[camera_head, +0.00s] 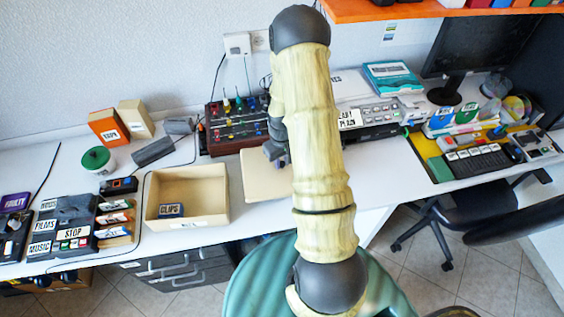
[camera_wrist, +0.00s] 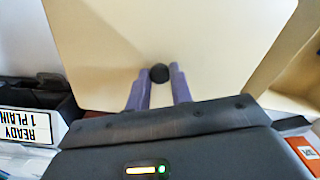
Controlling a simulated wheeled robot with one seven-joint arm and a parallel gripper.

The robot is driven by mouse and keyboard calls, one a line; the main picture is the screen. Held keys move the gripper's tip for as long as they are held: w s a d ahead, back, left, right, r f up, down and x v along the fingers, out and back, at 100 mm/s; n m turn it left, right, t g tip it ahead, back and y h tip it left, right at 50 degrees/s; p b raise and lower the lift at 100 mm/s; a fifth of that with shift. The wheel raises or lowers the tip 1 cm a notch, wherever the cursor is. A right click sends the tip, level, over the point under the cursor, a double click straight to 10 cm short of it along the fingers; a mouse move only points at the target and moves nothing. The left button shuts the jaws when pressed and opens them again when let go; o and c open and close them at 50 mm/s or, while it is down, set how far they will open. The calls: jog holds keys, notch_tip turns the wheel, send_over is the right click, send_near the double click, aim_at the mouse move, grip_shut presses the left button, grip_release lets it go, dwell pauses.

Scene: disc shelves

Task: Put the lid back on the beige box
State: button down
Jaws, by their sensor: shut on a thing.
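The beige box (camera_head: 158,188) stands open on the white desk, left of my arm. A small dark block labelled CLIPS (camera_head: 171,210) lies inside it. The beige lid (camera_head: 258,182) is a flat plate just right of the box, partly hidden by my arm. In the wrist view the lid (camera_wrist: 115,45) fills the upper middle, with a round black knob (camera_wrist: 159,73). My gripper (camera_wrist: 158,84) has its purple fingers shut on the knob. In the head view my gripper (camera_head: 279,158) is over the lid. I cannot tell whether the lid touches the desk.
A mixer with coloured knobs (camera_head: 238,120) stands behind the lid. A dark grey block (camera_head: 152,151) and a cable lie behind the box. A labelled button panel (camera_head: 75,232) is to its left. A printer (camera_head: 372,117) stands right of my arm.

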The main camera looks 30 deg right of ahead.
dwell(0.3)
jog(key=w+a+r+p, duration=0.2)
jog(key=a+r+p, duration=0.7)
jog(key=a+p, duration=0.4)
jog(key=shift+a+r+m, duration=0.3)
jog(key=shift+a+r, duration=0.05)
jog(key=shift+r, duration=0.05)
